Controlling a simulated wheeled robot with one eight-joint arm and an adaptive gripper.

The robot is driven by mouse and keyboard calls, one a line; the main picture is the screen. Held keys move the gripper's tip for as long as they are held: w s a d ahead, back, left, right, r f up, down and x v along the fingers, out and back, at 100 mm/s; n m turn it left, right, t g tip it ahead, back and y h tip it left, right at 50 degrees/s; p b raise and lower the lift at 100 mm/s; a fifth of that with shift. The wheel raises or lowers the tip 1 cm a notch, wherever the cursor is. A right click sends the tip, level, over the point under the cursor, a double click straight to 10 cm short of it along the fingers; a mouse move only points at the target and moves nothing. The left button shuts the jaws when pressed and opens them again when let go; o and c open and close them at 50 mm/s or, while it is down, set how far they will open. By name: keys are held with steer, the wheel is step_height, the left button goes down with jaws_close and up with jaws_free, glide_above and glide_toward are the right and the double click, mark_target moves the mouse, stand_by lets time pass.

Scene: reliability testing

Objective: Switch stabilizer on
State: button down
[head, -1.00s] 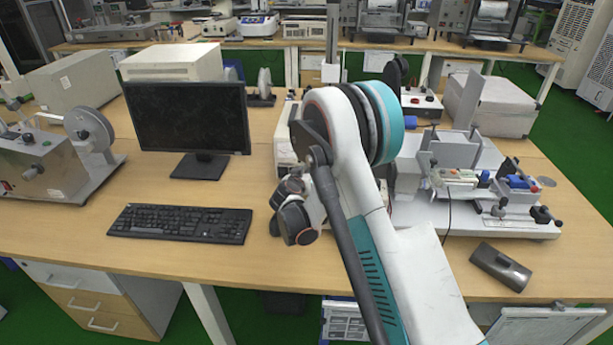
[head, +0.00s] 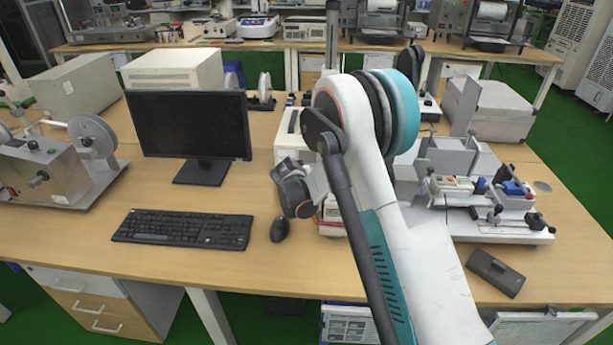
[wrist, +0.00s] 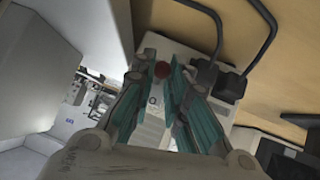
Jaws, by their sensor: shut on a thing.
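In the wrist view, a pale box with a white panel (wrist: 155,103), likely the stabilizer, carries a small round dark-red knob (wrist: 161,69). My gripper (wrist: 162,66) has its teal fingers on either side of this knob, shut on it. Two black plugs (wrist: 228,84) with thick cables sit on the box right of the fingers.
A monitor (head: 190,124), a keyboard (head: 182,229) and a mouse (head: 279,229) are on the wooden desk to the left. A white test fixture (head: 490,230) with clamps stands right of my arm. A dark grey block (head: 495,272) lies near the front edge.

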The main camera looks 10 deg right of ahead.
steer(key=shift+w+r+g+y+p, duration=0.15)
steer(key=shift+r+g+p, duration=0.15)
steer(key=shift+g, duration=0.2)
steer(key=shift+r+g+y+p, duration=0.15)
steer(key=shift+g+p, duration=0.2)
steer(key=shift+g, duration=0.15)
steer(key=c, duration=1.8)
jaws_free()
steer(key=shift+o, duration=0.2)
steer(key=v, duration=1.2)
steer(key=shift+o, duration=0.4)
